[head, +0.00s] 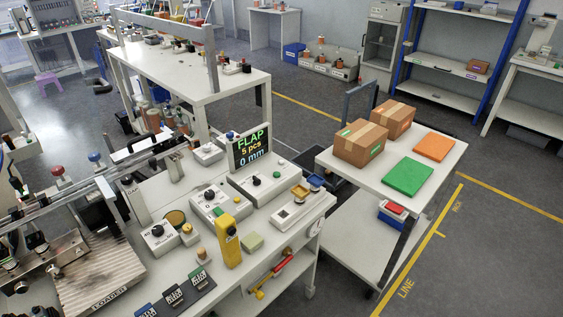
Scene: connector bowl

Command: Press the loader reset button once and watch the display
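The display (250,147) stands on the white bench and reads "FLAP", "5 pcs", "0 mm". The control box (262,186) below it carries a black knob and a small green button (277,175). A second box (220,207) in front has knobs and another green button (219,211). The grey ribbed plate labelled "LOADER" (100,275) is at lower left. A red mushroom button (57,171) and a blue one (95,158) stand behind it. I cannot read which button is the loader reset. Neither of my grippers is in view.
A yellow handheld unit (229,243) stands upright near the bench front. A dial box (158,236), a beige tray unit (296,207) and small dark label cards (174,296) crowd the bench. A white cart (446,160) with cartons stands at right. The floor beyond it is clear.

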